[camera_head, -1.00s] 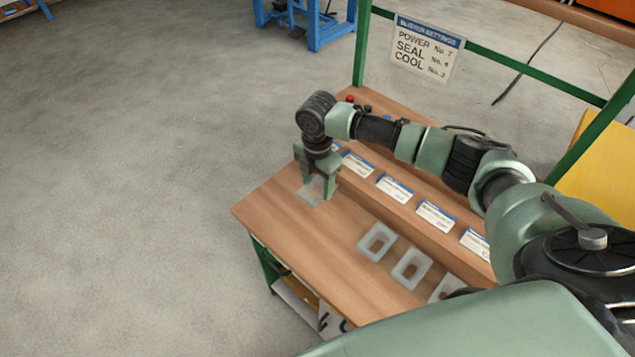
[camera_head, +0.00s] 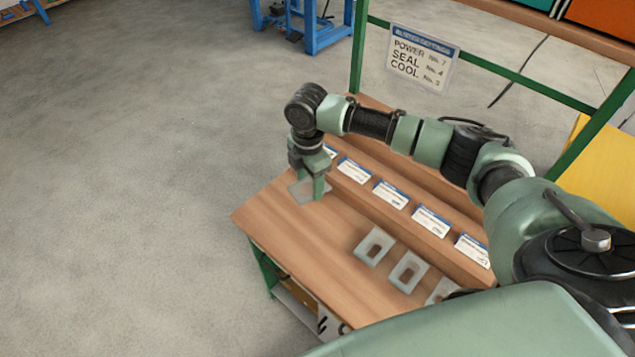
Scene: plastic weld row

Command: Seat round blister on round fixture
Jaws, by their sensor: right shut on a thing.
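My right gripper (camera_head: 309,190) is at the far left end of the wooden bench, pointing down. It is shut on a thin translucent piece (camera_head: 297,190), likely the blister, which shows partly around the fingers. I cannot tell the outline of the piece or whether it touches the bench. I cannot tell which of these, if any, is the round fixture. My left gripper is not in view.
A raised ledge along the back of the bench (camera_head: 290,235) carries several blue-and-white label cards (camera_head: 390,194). A settings sign (camera_head: 423,56) hangs from the green frame (camera_head: 360,50). The bench between the gripper and the row of pieces is clear.

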